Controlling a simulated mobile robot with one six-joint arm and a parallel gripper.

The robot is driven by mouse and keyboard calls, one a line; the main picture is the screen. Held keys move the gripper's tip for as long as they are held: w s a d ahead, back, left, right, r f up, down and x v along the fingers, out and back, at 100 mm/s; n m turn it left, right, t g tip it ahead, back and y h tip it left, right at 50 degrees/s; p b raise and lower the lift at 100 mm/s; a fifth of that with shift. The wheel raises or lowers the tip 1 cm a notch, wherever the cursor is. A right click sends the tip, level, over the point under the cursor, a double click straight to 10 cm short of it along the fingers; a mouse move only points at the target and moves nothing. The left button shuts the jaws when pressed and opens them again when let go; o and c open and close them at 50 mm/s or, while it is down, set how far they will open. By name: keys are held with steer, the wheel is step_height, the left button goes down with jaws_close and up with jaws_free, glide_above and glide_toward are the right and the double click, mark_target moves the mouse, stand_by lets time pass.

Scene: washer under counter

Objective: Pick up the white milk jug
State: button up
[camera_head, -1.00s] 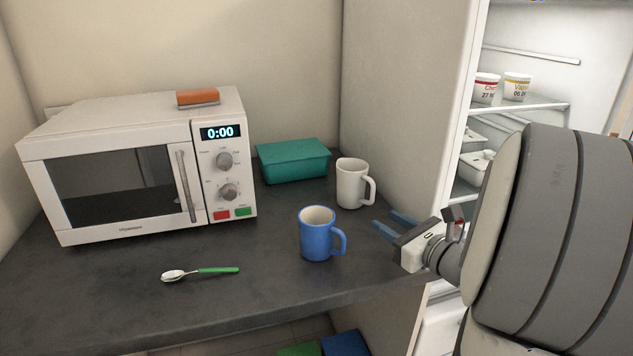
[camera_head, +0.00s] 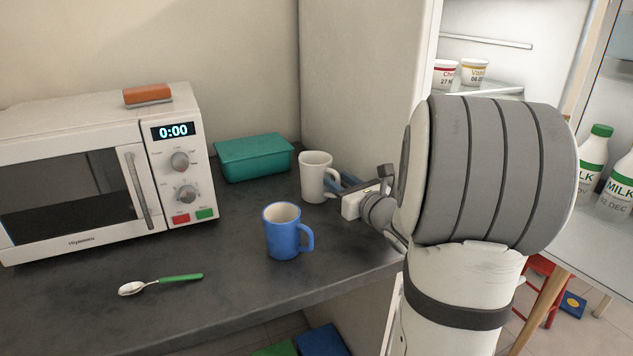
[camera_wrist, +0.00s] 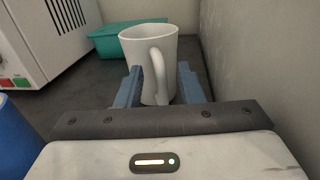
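The white milk jug (camera_head: 314,176) stands upright at the back right of the dark counter, its handle toward my gripper; it also shows in the wrist view (camera_wrist: 140,52). My gripper (camera_head: 345,182) is at its right, low over the counter. In the wrist view my gripper's blue fingers (camera_wrist: 160,84) are spread apart, one on each side of the jug's handle (camera_wrist: 159,76), with gaps visible. Whether the fingertips touch the jug body is unclear.
A blue mug (camera_head: 283,238) stands in front of the jug. A teal box (camera_head: 253,158) lies behind it, a microwave (camera_head: 90,180) at left, a spoon (camera_head: 160,284) in front. The pale panel (camera_head: 365,85) beside the open fridge is close on the right.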

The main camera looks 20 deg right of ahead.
steer(key=shift+w+a, duration=0.15)
steer(key=shift+w, duration=0.55)
steer(key=shift+c, duration=0.3)
jaws_close()
